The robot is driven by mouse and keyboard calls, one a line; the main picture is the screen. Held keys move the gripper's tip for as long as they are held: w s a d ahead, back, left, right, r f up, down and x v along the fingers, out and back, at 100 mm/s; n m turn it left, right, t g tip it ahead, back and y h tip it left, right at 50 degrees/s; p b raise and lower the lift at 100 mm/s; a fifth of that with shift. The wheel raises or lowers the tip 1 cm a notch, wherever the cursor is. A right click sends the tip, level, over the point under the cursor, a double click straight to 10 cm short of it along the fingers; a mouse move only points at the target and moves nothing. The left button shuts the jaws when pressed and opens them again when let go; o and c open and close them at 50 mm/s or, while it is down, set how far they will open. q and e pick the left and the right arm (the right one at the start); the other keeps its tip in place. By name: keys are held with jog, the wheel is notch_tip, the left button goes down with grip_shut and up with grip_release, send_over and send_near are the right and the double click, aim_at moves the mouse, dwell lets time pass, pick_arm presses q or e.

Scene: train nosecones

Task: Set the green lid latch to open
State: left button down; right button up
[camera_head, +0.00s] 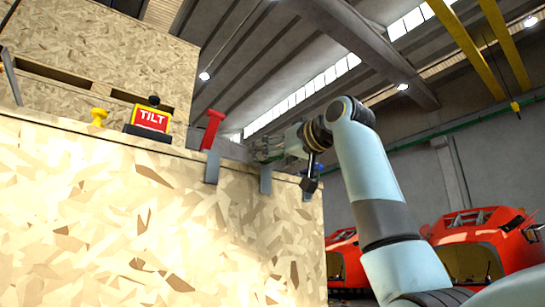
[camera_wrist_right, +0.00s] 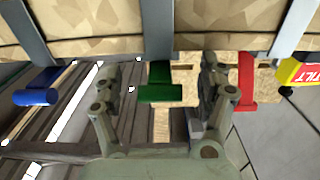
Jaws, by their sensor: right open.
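The green lid latch (camera_wrist_right: 160,84) shows in the right wrist view as a green bar on a grey metal strap (camera_wrist_right: 158,30) at the wooden crate's edge. In the head view the green bar is hidden behind my right gripper (camera_head: 272,148), with a grey strap (camera_head: 265,179) hanging below it. In the wrist view the two fingers of my right gripper (camera_wrist_right: 157,76) are spread wide, one on each side of the green bar. They look apart from it. My left gripper is not in view.
A red latch (camera_head: 212,129) stands to the left and a blue latch (camera_head: 317,168) to the right in the head view. A TILT box (camera_head: 150,118) and a yellow knob (camera_head: 99,116) sit farther left along the wooden crate (camera_head: 110,220). Red train nosecones (camera_head: 480,240) stand behind at right.

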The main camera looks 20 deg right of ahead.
jog(key=shift+c, duration=0.3)
grip_shut()
dwell(0.3)
